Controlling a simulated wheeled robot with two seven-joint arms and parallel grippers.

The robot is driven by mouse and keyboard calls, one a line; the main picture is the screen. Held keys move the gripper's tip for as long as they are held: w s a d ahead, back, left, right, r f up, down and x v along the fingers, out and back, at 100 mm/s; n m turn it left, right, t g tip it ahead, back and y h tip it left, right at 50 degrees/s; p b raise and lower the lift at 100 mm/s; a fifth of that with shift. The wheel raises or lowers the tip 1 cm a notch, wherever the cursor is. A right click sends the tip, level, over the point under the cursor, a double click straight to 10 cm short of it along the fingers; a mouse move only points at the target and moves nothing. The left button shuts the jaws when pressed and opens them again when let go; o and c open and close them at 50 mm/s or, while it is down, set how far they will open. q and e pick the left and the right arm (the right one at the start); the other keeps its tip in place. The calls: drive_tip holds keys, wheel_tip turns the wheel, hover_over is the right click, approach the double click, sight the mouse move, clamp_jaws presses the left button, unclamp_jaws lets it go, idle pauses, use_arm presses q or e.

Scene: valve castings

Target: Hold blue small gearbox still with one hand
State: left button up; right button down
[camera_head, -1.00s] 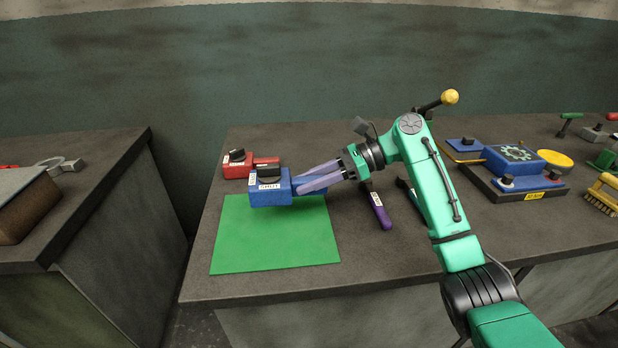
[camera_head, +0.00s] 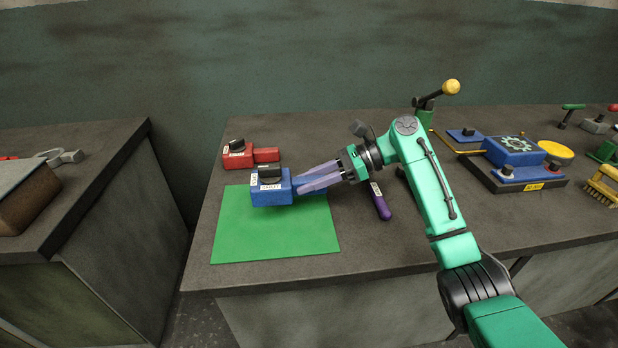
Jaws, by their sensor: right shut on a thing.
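The blue small gearbox (camera_head: 272,196) is a blue block with a black knob on top and white labels. It is over the back part of the green mat (camera_head: 275,235); I cannot tell whether it rests on the mat or hangs slightly above it. My right gripper (camera_head: 303,182) comes in from the right, its pale purple fingers shut on the gearbox's narrower right end. The fingers partly hide that end. My left gripper is not in view.
A similar red block (camera_head: 240,157) with a black knob stands just behind. A purple-handled tool (camera_head: 380,204) lies under my right wrist. A larger blue casting (camera_head: 514,151) on a dark plate and a yellow brush (camera_head: 604,188) are at the right. The front mat is clear.

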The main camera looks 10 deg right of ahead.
sight(309, 210)
drive_tip(key=shift+f, duration=0.75)
drive_tip(key=shift+f, duration=0.35)
drive_tip(key=shift+f, duration=1.7)
